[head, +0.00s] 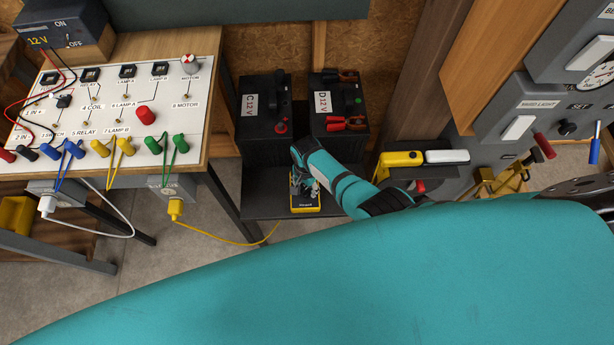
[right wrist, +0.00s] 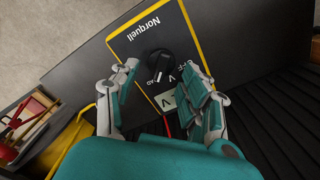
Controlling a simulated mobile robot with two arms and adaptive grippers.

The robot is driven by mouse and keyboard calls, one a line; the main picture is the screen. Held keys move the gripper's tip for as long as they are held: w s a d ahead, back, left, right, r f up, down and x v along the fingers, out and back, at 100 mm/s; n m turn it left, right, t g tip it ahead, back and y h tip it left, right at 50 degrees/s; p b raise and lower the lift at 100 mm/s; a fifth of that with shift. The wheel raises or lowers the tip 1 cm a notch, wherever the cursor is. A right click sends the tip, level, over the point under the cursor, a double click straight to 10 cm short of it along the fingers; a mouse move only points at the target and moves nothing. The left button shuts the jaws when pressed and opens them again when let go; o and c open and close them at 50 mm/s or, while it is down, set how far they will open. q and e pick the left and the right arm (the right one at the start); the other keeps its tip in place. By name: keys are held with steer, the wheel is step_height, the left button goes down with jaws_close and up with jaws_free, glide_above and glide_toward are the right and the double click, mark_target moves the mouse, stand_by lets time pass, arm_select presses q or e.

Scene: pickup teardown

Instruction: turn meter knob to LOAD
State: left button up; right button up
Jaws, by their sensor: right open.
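The meter (head: 305,207) is a dark box with yellow edges on the low black shelf below the batteries. In the right wrist view its face (right wrist: 150,32) reads "Norquell". Its black round knob (right wrist: 160,65) is in the middle of the face, with partly hidden lettering around it, including "AD" beside it. I cannot tell exactly which mark the knob points to. My right gripper (head: 303,182) is over the meter. In the right wrist view its fingers (right wrist: 160,92) are open, one on each side of the knob, with nothing between them seen gripped. My left gripper is out of view.
Two black batteries, C (head: 262,115) and D (head: 338,118), stand behind the meter. A white wiring panel (head: 105,95) is on the wooden bench at left. A yellow cable (head: 215,240) runs to the shelf. A yellow-and-white tool (head: 420,158) lies right of my arm.

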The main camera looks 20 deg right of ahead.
mark_target(307, 188)
step_height(307, 188, up, 11)
steer(key=shift+r, duration=0.2)
stand_by(0.3)
stand_by(0.4)
